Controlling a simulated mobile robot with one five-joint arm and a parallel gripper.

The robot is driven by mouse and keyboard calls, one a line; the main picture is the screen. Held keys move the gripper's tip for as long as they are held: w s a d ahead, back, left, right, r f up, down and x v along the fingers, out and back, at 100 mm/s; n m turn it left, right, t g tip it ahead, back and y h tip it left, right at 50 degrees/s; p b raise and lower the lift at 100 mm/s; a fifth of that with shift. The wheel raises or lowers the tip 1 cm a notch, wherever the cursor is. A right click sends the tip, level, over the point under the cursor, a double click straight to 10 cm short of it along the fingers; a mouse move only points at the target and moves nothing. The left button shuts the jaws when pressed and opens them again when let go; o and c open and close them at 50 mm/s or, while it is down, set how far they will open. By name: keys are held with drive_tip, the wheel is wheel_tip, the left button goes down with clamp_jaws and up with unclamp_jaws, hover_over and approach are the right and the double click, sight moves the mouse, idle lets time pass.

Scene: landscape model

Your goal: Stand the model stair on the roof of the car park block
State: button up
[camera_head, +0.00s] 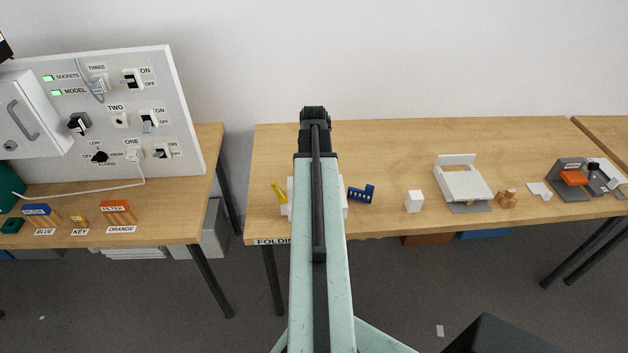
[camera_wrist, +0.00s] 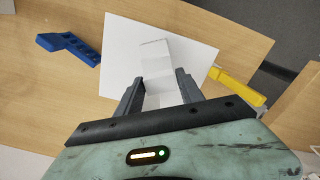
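A white stepped piece, which looks like the model stair (camera_wrist: 155,62), is in the wrist view between the two fingers of my gripper (camera_wrist: 160,82). The fingers lie close along its two sides; whether they press on it is not clear. It is over or on a white sheet (camera_wrist: 200,45), and its height above it cannot be judged. In the head view my arm hides the stair and the fingertips. A white block model with a raised back (camera_head: 465,182) stands on a grey base to the right. A small white cube (camera_head: 414,201) is nearer. No label shows which is the car park block.
A blue holed piece (camera_head: 362,194) and a yellow tool (camera_head: 279,192) lie on either side of the sheet. A small wooden piece (camera_head: 507,196) and a grey-orange device (camera_head: 573,178) are further right. A switch panel (camera_head: 180,90) stands on the left table. The table back is clear.

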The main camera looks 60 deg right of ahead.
drive_tip(key=shift+o, duration=1.4)
drive_tip(key=shift+r, duration=0.1)
wheel_tip(320, 180, up, 7)
drive_tip(key=p, duration=0.7)
